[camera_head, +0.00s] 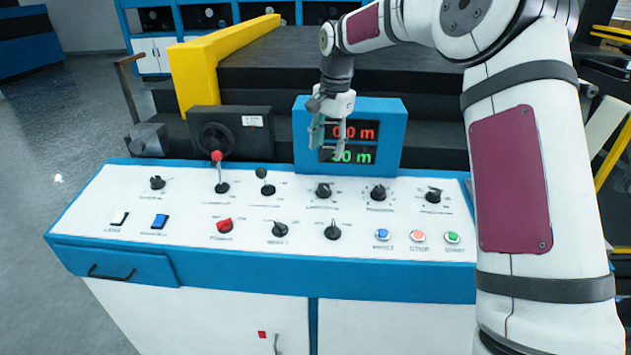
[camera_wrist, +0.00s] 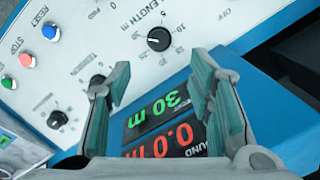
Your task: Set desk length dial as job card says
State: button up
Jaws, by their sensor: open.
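The length dial (camera_wrist: 158,39) is a black round knob with a pale mark, on the white panel. In the head view I take it as the dial (camera_head: 324,190) just below the display. Its printed scale is only partly legible, so I cannot tell its exact setting. The blue-framed display (camera_head: 376,146) shows red 0.0 m, and the wrist view shows green 30 m (camera_wrist: 160,107). My gripper (camera_head: 328,142) is open and empty in front of the display, apart from the dial. Its fingers (camera_wrist: 160,65) frame the display in the wrist view. I see no readable job card.
Other dials (camera_head: 378,193) (camera_head: 433,195) stand to the right on the desk (camera_head: 185,215). Reset (camera_head: 382,235), stop (camera_head: 419,236) and start (camera_head: 453,237) buttons sit at the front. Two levers (camera_head: 219,172) (camera_head: 263,178) rise on the left. My arm covers the right end.

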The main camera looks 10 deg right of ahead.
aim_at(323, 187)
jog(key=f, duration=0.4)
jog(key=f+p, duration=0.1)
jog(key=f, duration=0.3)
jog(key=w+f, duration=0.1)
jog(key=f, duration=0.3)
jog(key=shift+a+f+p, duration=0.3)
jog(key=shift+a+f, duration=0.05)
grip_shut()
